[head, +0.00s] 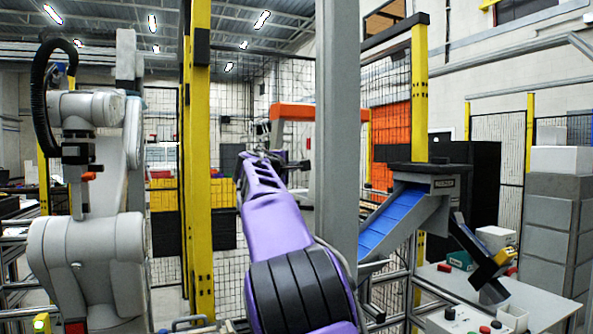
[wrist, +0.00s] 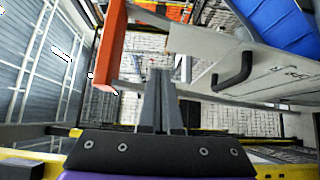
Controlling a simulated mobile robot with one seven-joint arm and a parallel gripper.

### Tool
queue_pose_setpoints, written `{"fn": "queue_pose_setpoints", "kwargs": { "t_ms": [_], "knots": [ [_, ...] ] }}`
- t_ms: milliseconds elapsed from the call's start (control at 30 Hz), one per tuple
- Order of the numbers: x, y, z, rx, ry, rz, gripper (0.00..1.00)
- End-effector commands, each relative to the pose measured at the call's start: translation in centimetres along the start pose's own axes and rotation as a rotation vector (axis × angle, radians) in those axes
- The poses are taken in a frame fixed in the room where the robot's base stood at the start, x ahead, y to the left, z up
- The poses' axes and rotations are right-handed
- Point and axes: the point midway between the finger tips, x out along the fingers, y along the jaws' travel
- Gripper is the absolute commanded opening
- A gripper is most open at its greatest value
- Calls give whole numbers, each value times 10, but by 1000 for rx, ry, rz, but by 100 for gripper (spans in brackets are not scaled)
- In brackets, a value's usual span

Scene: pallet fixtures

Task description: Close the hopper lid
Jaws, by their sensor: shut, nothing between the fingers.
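In the head view, the grey hopper (head: 443,186) stands right of the grey post, with a dark flat top (head: 430,169) and a blue chute (head: 395,222) sloping down to the left. In the wrist view, a pale grey panel (wrist: 275,85) with a black bar handle (wrist: 233,73) lies right of my gripper, beside a blue surface (wrist: 285,25). I cannot tell for certain whether this panel is the lid or how far it stands open. My gripper (wrist: 161,75) is shut and empty, left of the handle and apart from it in the picture.
A grey post (head: 338,130) stands between my arm and the hopper in the head view. An orange beam (wrist: 109,45) is left of my gripper. A white robot arm (head: 88,240) stands at left, and a white table (head: 500,300) with small items at lower right.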

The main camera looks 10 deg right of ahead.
Motion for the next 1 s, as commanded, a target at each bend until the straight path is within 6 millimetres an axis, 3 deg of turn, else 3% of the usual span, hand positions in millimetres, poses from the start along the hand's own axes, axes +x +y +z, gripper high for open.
{"fn": "queue_pose_setpoints", "kwargs": {
  "t_ms": [33,200,400,500,567,700,833,1000],
  "knots": [
    [-15,-5,-2,5,6,1,0],
    [-53,0,-1,5,6,0,0],
    [-80,5,0,3,4,1,0],
    [-86,2,0,1,0,-2,14],
    [-86,-9,0,-4,-7,-8,25],
    [-87,-59,-3,-21,-32,-14,47],
    [-96,-102,-13,-36,-29,6,47],
    [-108,-128,-24,-40,-3,40,47]
  ]
}}
